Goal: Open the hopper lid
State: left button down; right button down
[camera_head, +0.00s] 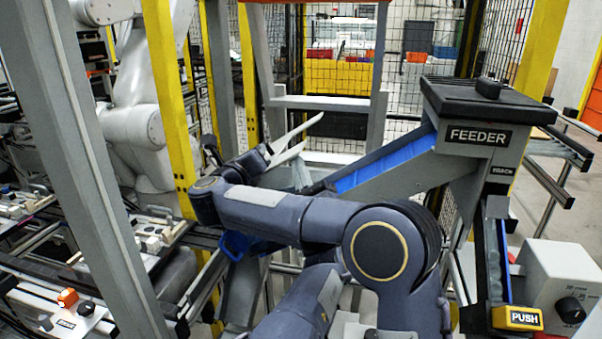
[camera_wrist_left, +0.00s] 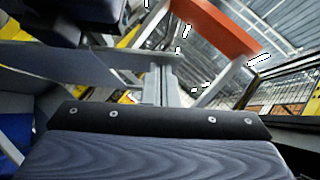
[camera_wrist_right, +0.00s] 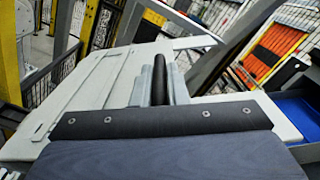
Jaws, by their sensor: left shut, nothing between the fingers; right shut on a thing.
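The pale grey hopper lid (camera_wrist_right: 95,92) is a flat panel seen at a slant in the right wrist view. My right gripper (camera_wrist_right: 161,82) is shut on its dark bar-like handle (camera_wrist_right: 181,82). In the head view, pale edges (camera_head: 296,131) stand tilted near the end of my arm; I cannot tell for sure whether they belong to the lid. My left gripper (camera_wrist_left: 163,85) is shut and empty. A grey plate edge (camera_wrist_left: 90,68) shows left of its fingers; contact is unclear. The hopper's opening is hidden.
A grey feeder (camera_head: 480,136) with a dark ridged top and knob stands on the right. Its blue-lined chute (camera_head: 385,160) slopes down to the left. A yellow PUSH button (camera_head: 517,318) is at the lower right. Yellow and grey posts and mesh fencing surround the area.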

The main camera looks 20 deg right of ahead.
pick_arm(q)
jog(key=shift+w+a+r+n, duration=0.4)
jog(key=shift+a+r, duration=0.15)
jog(key=shift+r, duration=0.1)
pick_arm(e)
jog(key=shift+f, duration=0.25)
jog(key=c, duration=1.8)
grip_release()
jog(key=shift+d, duration=0.15)
pick_arm(q)
jog(key=shift+s+d, duration=0.1)
jog(key=shift+s, duration=0.1)
pick_arm(e)
jog(key=o, duration=0.3)
pick_arm(q)
jog(key=shift+f, duration=0.1)
pick_arm(e)
jog(key=shift+o, duration=0.2)
jog(key=shift+r, duration=0.1)
pick_arm(q)
jog(key=shift+d, duration=0.1)
